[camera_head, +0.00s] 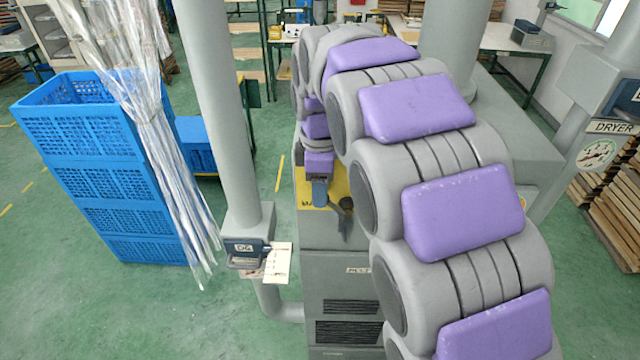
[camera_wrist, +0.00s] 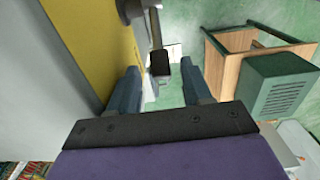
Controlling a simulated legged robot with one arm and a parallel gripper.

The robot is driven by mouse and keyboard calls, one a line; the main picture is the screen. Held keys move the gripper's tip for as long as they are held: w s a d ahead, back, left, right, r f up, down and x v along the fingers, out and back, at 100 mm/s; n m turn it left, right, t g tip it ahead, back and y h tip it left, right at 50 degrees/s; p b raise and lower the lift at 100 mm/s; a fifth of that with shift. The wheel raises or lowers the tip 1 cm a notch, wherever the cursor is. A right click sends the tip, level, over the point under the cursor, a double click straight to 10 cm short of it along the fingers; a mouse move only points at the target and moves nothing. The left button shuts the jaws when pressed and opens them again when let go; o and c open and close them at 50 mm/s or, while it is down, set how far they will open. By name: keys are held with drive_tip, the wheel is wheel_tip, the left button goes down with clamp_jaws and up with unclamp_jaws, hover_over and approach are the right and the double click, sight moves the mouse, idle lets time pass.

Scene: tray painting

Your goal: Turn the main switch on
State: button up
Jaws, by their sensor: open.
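The main switch has a dark lever (camera_head: 345,208) on a yellow plate (camera_head: 308,193) on the grey cabinet, partly hidden by my arm. In the wrist view the switch shows as a grey round hub with a dark-ended lever (camera_wrist: 160,64), beside the yellow plate (camera_wrist: 95,30). My gripper (camera_wrist: 159,67) is open, its two blue-grey fingers apart, with the lever's dark end between the fingertips. I cannot tell whether either finger touches it. In the head view my gripper (camera_head: 320,193) is just left of the lever.
Blue stacked crates (camera_head: 110,170) and hanging clear plastic strips (camera_head: 150,110) stand at the left. A grey pipe (camera_head: 225,100) with a small gauge box (camera_head: 246,252) rises left of the cabinet (camera_head: 335,265). A dryer gauge (camera_head: 597,154) is at the right.

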drive_tip(key=shift+f, duration=0.15)
clamp_jaws()
idle(0.4)
